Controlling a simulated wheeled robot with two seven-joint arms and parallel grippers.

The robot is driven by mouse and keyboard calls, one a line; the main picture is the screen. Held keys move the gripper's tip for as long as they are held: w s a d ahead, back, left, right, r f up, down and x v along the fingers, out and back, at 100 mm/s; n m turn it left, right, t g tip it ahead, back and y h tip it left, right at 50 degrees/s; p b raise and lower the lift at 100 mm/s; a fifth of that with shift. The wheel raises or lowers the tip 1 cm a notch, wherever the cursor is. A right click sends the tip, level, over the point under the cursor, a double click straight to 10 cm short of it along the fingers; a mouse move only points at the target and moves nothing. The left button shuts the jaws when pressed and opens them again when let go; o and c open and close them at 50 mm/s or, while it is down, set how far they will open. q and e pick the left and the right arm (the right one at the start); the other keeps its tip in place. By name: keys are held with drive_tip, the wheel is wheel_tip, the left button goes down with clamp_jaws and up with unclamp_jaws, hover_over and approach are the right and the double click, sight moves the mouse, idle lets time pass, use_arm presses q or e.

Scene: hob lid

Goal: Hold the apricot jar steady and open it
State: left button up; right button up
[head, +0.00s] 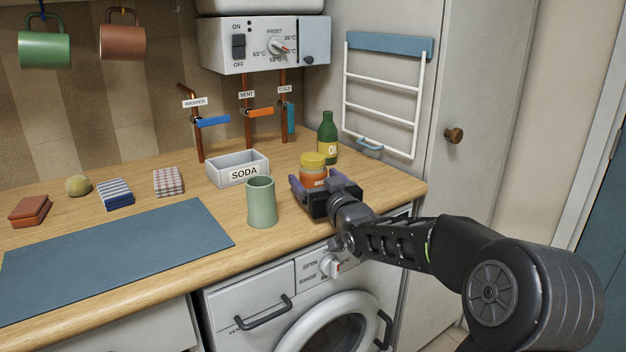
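The apricot jar (313,163) stands upright on the wooden counter, with its yellow lid on and an orange label that is partly covered. My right gripper (313,178) is low at the jar, coming from the front right. Its purple-padded fingers are spread wider than the jar, one on each side, and it looks open. The gripper hides the jar's lower part, so I cannot see whether a finger touches it. My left gripper is not in view.
A green oil bottle (328,138) stands close behind the jar. A green cup (261,202) and a SODA box (238,169) are to its left. A blue mat (115,256) lies at the front left. The counter's right edge and a towel rack (383,100) are nearby.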

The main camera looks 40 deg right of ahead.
drive_tip(key=c, duration=1.5)
wheel_tip(320, 180, up, 10)
drive_tip(key=shift+r+p, duration=0.1)
drive_tip(key=shift+p, duration=1)
drive_tip(key=o, duration=1)
clamp_jaws()
